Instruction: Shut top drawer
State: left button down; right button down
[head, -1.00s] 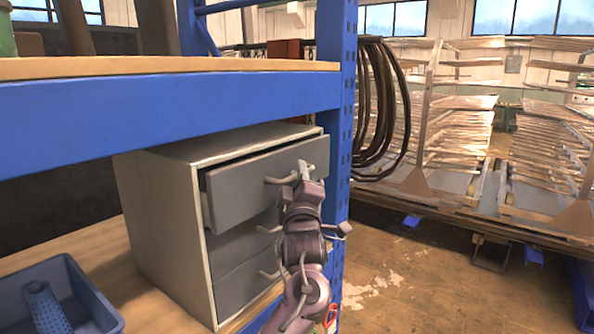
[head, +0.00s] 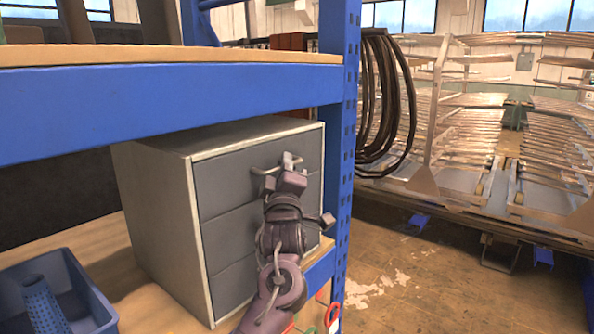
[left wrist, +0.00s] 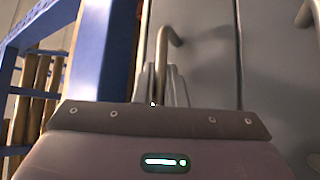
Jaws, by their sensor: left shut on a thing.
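The top drawer (head: 222,181) is the uppermost grey front of a pale cabinet (head: 162,208) standing on a wooden shelf. Its front now looks level with the fronts below it. My left gripper (head: 287,160) is at the bar handle (head: 262,170) of this drawer and shut on it. In the left wrist view the handle (left wrist: 168,38) runs down between the fingers (left wrist: 160,88), with the grey front beside it. My arm covers part of the lower drawers. My right gripper is in neither view.
A blue shelf beam (head: 150,108) crosses above the cabinet, and a blue post (head: 344,130) stands close to its right. A blue bin (head: 92,300) with a blue cylinder (head: 45,305) sits at the lower left. Dark cables (head: 385,100) hang right of the post.

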pick_arm(q)
jog(key=shift+a+r, duration=0.1)
jog(key=shift+r, duration=0.2)
jog(key=c, duration=1.8)
grip_release()
jog(key=shift+o, duration=0.2)
jog(key=shift+a+f, duration=0.1)
jog(key=shift+f, duration=0.1)
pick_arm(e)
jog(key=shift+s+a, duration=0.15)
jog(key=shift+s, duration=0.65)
